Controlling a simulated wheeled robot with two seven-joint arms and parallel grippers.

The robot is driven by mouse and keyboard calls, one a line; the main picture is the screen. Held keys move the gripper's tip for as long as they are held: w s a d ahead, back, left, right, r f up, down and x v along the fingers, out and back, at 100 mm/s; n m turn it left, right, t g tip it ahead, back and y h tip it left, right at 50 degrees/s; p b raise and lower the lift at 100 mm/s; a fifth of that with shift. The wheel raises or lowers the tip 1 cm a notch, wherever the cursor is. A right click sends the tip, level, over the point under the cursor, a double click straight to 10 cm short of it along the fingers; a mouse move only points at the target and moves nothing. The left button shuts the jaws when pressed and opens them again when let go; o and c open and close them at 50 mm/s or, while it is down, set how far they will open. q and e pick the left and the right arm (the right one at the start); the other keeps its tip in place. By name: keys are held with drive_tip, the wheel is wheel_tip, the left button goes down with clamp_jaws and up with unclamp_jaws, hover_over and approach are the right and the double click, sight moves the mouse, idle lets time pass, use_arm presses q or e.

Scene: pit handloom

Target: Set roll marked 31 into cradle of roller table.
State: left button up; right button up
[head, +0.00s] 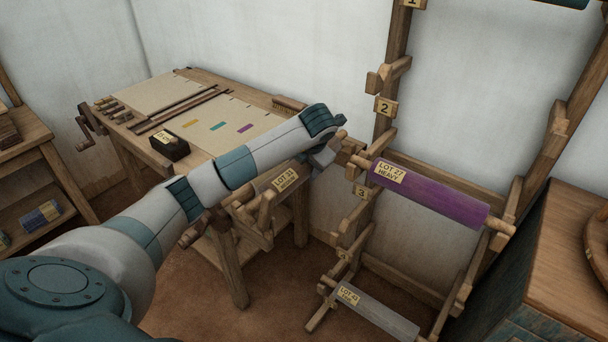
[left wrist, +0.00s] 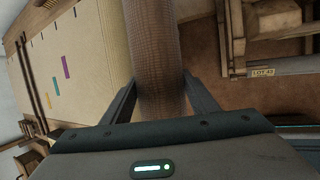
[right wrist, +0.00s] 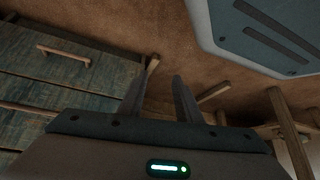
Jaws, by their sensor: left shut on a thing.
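The roll with a yellow label that appears to read LOT 31 (head: 285,179) is brown and lies along the front side of the roller table (head: 215,105). My left arm covers part of it. My left gripper (head: 322,157) is shut on this roll near its right end; in the left wrist view the brown roll (left wrist: 155,50) runs between the fingers. A wooden cradle bracket (head: 266,214) shows just below the roll's left part. Whether the roll rests in the cradle or hangs just above it, I cannot tell. My right gripper (right wrist: 157,92) is open and empty, outside the head view.
A rack at the right bears a purple roll marked LOT 27 (head: 430,193) and a grey roll marked LOT 43 (head: 375,310). A black box (head: 169,145) stands on the table. A wooden cabinet (head: 550,250) stands far right. Drawers (right wrist: 60,80) are near my right gripper.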

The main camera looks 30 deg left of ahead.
sight(307, 166)
use_arm(q)
wheel_tip(307, 166, down, 3)
drive_tip(key=shift+r+p, duration=0.2)
drive_tip(key=shift+p, duration=0.1)
drive_tip(key=shift+f, duration=0.45)
use_arm(e)
drive_tip(key=shift+w+a+r+t, duration=0.15)
drive_tip(key=shift+a+r+t, duration=0.15)
use_arm(q)
drive_tip(key=o, duration=1.3)
drive_tip(key=shift+o, duration=1.4)
use_arm(e)
drive_tip(key=shift+w+a+r, duration=0.1)
drive_tip(key=shift+w+r, duration=0.05)
drive_tip(key=shift+w, duration=0.25)
use_arm(q)
drive_tip(key=shift+s+d+r, duration=0.2)
drive_tip(key=shift+d+r, duration=0.05)
drive_tip(key=shift+r, duration=0.25)
drive_tip(key=b+v, duration=0.1)
drive_tip(key=v, duration=0.8)
drive_tip(key=shift+r+b, duration=0.2)
drive_tip(key=shift+b, duration=0.15)
drive_tip(key=shift+s+d+r, duration=0.35)
drive_tip(key=shift+r, duration=0.2)
use_arm(e)
drive_tip(key=shift+s+d+f+g, duration=0.6)
drive_tip(key=shift+s+d+f, duration=0.1)
drive_tip(key=shift+s+f, duration=0.1)
